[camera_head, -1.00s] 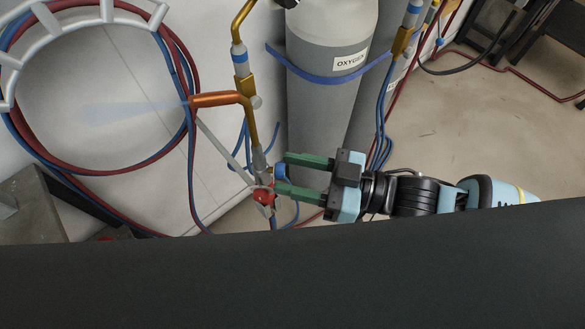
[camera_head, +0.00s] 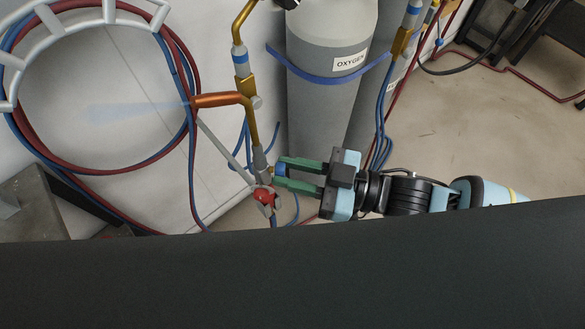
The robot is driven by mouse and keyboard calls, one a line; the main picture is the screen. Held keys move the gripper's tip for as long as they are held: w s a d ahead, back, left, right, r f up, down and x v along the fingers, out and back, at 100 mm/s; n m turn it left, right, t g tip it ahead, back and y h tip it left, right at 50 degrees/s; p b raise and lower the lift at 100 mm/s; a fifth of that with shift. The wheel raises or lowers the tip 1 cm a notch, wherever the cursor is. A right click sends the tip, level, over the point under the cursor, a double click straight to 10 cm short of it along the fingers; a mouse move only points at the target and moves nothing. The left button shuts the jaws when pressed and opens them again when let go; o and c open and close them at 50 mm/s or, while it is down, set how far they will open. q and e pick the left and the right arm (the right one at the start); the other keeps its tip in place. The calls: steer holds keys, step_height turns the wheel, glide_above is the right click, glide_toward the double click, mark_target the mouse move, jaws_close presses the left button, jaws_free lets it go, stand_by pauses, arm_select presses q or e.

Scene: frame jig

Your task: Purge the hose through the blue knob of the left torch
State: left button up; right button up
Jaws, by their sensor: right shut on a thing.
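The left torch (camera_head: 241,86), a brass and grey body with a copper-coloured tip (camera_head: 215,99), hangs left of the oxygen cylinder. A faint pale-blue jet (camera_head: 135,108) comes out of the tip toward the left. The blue knob (camera_head: 280,169) sits low on the torch's right side, partly hidden by my fingers. The red knob (camera_head: 264,194) is just below it, apart from the fingers. My right gripper (camera_head: 278,173) comes in from the right with green fingers and is shut on the blue knob. My left gripper is not in view.
The grey oxygen cylinder (camera_head: 324,105) with a blue strap (camera_head: 325,80) stands behind the gripper. A second torch (camera_head: 404,40) hangs to the right. Coiled red and blue hoses (camera_head: 175,75) hang at the left. A dark panel (camera_head: 290,280) fills the bottom.

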steer(key=shift+n, duration=0.7)
steer(key=o, duration=1)
steer(key=shift+b+v, duration=0.45)
steer(key=shift+v, duration=3.45)
steer(key=shift+f, duration=0.1)
